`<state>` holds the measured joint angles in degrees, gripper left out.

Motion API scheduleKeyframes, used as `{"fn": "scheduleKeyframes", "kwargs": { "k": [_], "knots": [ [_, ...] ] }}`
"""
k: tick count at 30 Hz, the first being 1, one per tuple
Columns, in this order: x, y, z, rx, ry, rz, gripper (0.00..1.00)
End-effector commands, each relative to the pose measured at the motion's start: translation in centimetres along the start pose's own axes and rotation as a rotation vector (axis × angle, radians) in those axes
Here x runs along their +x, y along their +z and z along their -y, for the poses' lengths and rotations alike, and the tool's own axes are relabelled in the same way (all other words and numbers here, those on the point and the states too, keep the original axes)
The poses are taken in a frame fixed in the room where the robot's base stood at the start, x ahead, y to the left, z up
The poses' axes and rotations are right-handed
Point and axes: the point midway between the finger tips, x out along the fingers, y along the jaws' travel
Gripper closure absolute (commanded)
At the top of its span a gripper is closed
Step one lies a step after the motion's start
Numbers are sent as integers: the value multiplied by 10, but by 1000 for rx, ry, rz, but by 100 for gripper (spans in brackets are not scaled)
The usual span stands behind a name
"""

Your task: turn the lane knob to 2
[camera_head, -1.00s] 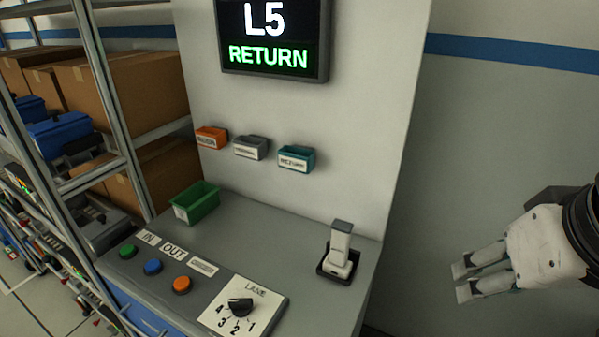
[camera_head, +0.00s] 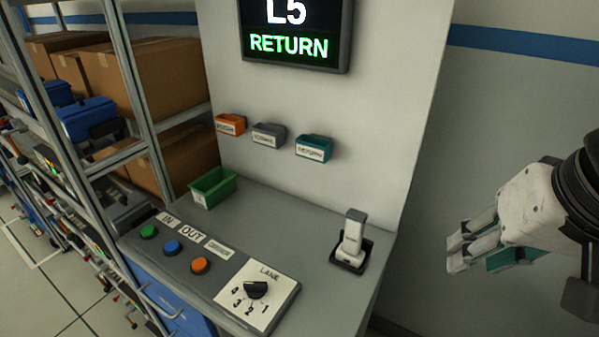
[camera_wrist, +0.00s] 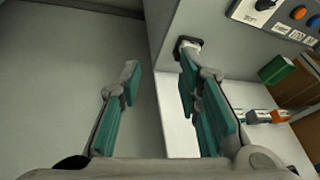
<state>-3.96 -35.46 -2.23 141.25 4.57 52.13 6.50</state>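The lane knob (camera_head: 256,289) is a black dial on a white plate marked LANE (camera_head: 277,291), at the front of the grey console. The numbers 1 to 4 curve around its near side. I cannot tell for sure which number it points to. The knob also shows at the top edge of the wrist view (camera_wrist: 265,4). My gripper (camera_head: 460,247) is right of the console, well apart from the knob. In the wrist view its teal-padded fingers (camera_wrist: 158,85) are spread with nothing between them.
A handheld device stands in a black cradle (camera_head: 350,245) on the console's right side. Green, blue and orange buttons (camera_head: 200,265) lie left of the knob. A green bin (camera_head: 213,187) sits behind them. A screen (camera_head: 296,38) reads L5 RETURN. Shelving (camera_head: 140,100) stands left.

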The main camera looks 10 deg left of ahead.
Motion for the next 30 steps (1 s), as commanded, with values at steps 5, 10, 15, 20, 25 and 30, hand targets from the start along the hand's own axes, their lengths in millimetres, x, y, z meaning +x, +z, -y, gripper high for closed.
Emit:
{"fn": "scheduleKeyframes", "kwargs": {
  "k": [5, 10, 15, 20, 25, 30],
  "knots": [
    [6, -22, 42, 212, -101, 126, 68],
    [23, -39, 84, 431, -147, 246, 68],
    [47, -50, 125, 651, -144, 360, 68],
    [77, -52, 164, 855, -103, 449, 68],
    [116, -44, 202, 1066, -29, 515, 68],
    [153, -29, 233, 1242, 50, 545, 68]
  ]
}}
